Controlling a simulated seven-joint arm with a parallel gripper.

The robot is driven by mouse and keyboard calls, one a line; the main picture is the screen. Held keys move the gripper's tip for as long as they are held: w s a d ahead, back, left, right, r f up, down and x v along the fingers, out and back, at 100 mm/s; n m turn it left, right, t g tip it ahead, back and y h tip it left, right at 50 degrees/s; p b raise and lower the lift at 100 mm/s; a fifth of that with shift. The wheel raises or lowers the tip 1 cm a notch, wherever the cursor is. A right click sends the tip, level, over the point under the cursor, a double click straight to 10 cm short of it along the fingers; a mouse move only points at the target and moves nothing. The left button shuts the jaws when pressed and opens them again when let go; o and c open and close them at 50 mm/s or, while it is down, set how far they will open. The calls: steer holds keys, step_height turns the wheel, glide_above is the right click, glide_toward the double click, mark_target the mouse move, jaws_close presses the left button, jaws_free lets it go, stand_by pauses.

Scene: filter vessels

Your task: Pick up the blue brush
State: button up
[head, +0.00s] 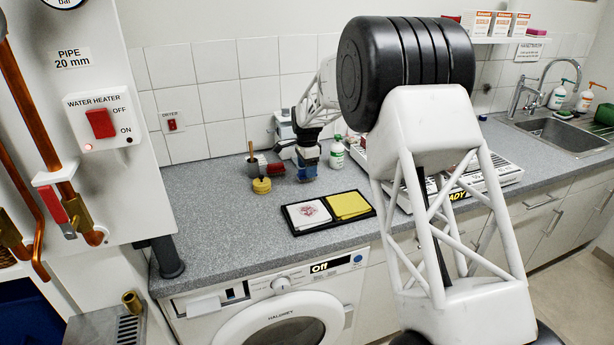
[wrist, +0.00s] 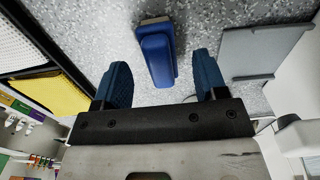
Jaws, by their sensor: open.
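The blue brush (wrist: 157,52) lies on the speckled grey worktop in the wrist view, with a paler grey strip at its top end. My gripper (wrist: 162,62) is open, with one blue finger on each side of the brush's near part. Gaps show between the brush and both fingers, and nothing is held. In the head view my gripper (head: 306,175) points down over the worktop behind the black tray. There I cannot tell the brush from the blue fingers.
A black tray (head: 293,234) with a white cloth and a yellow cloth lies in front of my gripper. To its left stand a yellow round item (head: 262,186), a red item (head: 275,169) and a grey pot. A white green-labelled bottle (head: 337,155) stands to the right.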

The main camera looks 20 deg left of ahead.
steer(key=shift+f, duration=0.85)
steer(key=c, duration=1)
steer(key=shift+c, duration=0.2)
steer(key=shift+r, duration=0.15)
steer(key=shift+r, duration=0.4)
steer(key=shift+s+d+r, duration=0.15)
steer(key=shift+s+r, duration=0.05)
steer(key=shift+r, duration=0.45)
steer(key=shift+s+d+r, duration=0.15)
steer(key=shift+s+r, duration=0.05)
steer(key=shift+r, duration=0.45)
steer(key=s+d, duration=0.3)
steer(key=s, duration=0.1)
steer(key=s+d+r, duration=0.1)
steer(key=s+d, duration=0.1)
steer(key=s, duration=0.2)
steer(key=s+d, duration=0.3)
steer(key=s, duration=0.1)
steer(key=shift+s+d+r, duration=0.1)
steer(key=shift+d+r, duration=0.05)
steer(key=shift+d, duration=0.2)
